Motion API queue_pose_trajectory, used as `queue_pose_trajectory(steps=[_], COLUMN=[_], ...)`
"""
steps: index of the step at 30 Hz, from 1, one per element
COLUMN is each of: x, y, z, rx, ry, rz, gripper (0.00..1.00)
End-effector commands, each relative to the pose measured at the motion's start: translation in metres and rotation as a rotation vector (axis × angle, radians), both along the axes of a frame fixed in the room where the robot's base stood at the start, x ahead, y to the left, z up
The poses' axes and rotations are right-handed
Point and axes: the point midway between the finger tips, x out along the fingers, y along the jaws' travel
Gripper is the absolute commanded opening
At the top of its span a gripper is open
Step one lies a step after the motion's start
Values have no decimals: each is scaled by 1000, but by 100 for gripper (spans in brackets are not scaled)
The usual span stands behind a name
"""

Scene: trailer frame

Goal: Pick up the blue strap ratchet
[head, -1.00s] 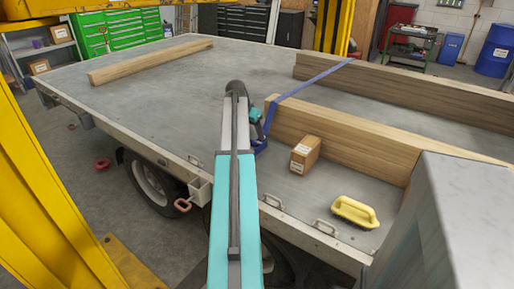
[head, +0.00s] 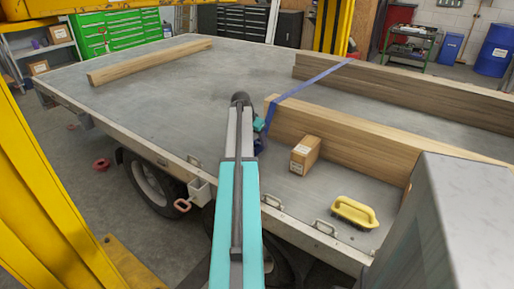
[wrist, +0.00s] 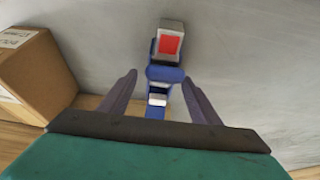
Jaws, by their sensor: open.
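The blue strap ratchet (wrist: 164,75) lies on the grey trailer deck in the wrist view, with a silver end and a red square on top. My gripper (wrist: 158,80) is open, with one dark finger on each side of the ratchet's lower part. I cannot tell whether the fingers touch it. In the head view my gripper (head: 259,125) is low by the near end of the front timber, and the ratchet (head: 262,146) is mostly hidden behind my arm. The blue strap (head: 308,84) runs from there over the timbers.
A cardboard box (head: 305,154) stands on the deck just right of my gripper, and it also shows in the wrist view (wrist: 38,75). The front timber (head: 340,137) is close by. A yellow-handled tool (head: 355,212) lies nearer the deck edge.

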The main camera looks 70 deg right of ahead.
Motion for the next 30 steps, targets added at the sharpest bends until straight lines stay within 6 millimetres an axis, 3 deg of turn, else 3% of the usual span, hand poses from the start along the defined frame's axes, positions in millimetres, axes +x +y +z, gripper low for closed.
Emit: queue_pose_trajectory(steps=[6,21,23,30], x=[-1,-1,-1,0], y=[-5,-4,-4,-4], z=[-12,-12,-12,-12], rx=[0,0,0,0], ry=[0,-1,-1,-1], rz=[0,1,1,1], gripper=[57,57,50,10])
